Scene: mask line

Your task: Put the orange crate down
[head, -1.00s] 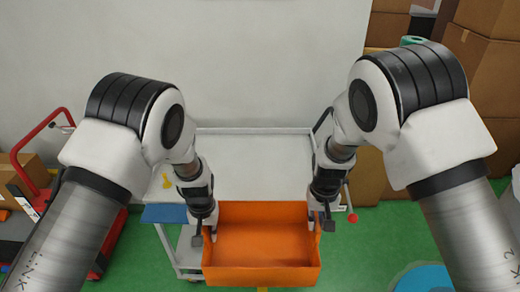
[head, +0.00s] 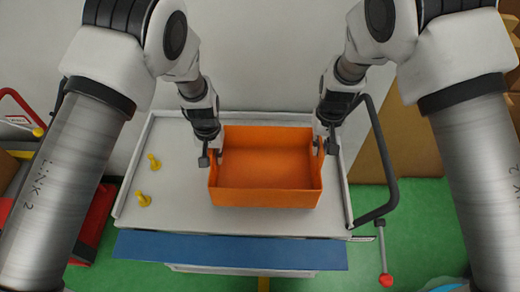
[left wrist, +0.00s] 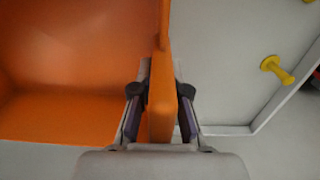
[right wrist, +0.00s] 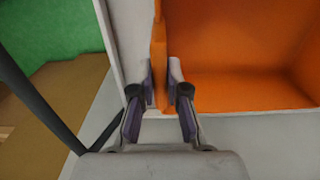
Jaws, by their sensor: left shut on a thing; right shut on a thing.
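The orange crate (head: 265,196) is empty and level, over the light grey top of a cart (head: 170,212) in the head view. I cannot tell whether its bottom touches the cart top. My left gripper (head: 208,150) is shut on the crate's left wall. In the left wrist view, its fingers (left wrist: 160,112) pinch that orange wall (left wrist: 161,70) from both sides. My right gripper (head: 327,143) is shut on the right wall. In the right wrist view, its fingers (right wrist: 168,100) straddle that wall (right wrist: 158,50).
Two yellow pegs, a far one (head: 154,162) and a near one (head: 144,200), stand on the cart left of the crate. A blue strip (head: 230,250) runs along the near edge. A dark handle (head: 390,170) rises at the right. Cardboard boxes (head: 410,120) stand beyond it.

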